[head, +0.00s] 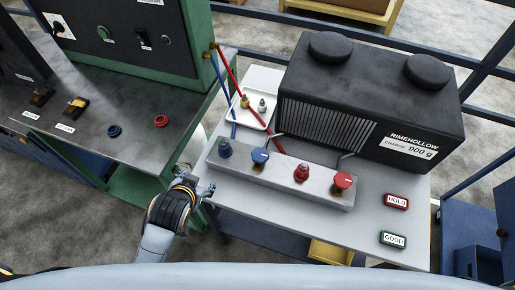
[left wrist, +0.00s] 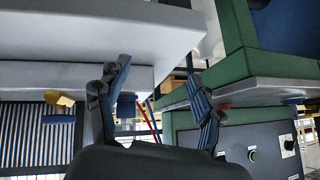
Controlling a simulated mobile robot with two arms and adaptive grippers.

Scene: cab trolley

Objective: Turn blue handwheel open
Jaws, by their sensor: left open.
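The blue handwheel (head: 260,155) sits on a brass valve on the grey manifold block, with a white pointer mark on its top. In the left wrist view, whose picture is upside down, the blue handwheel (left wrist: 58,119) shows edge-on beyond the left finger. My left gripper (head: 207,190) is at the left end of the trolley, beside the manifold (head: 280,183), apart from the handwheel. Its two fingers (left wrist: 158,98) are spread and nothing is held between them. My right gripper is in neither view.
A blue fitting (head: 225,148) stands left of the handwheel. A red fitting (head: 301,173) and red handwheel (head: 343,181) stand right. The black Rimehollow unit (head: 375,95) is behind. Blue and red hoses run to the green-framed bench (head: 100,120) at left. HOLD (head: 396,201) and GOOD (head: 393,239) tags lie right.

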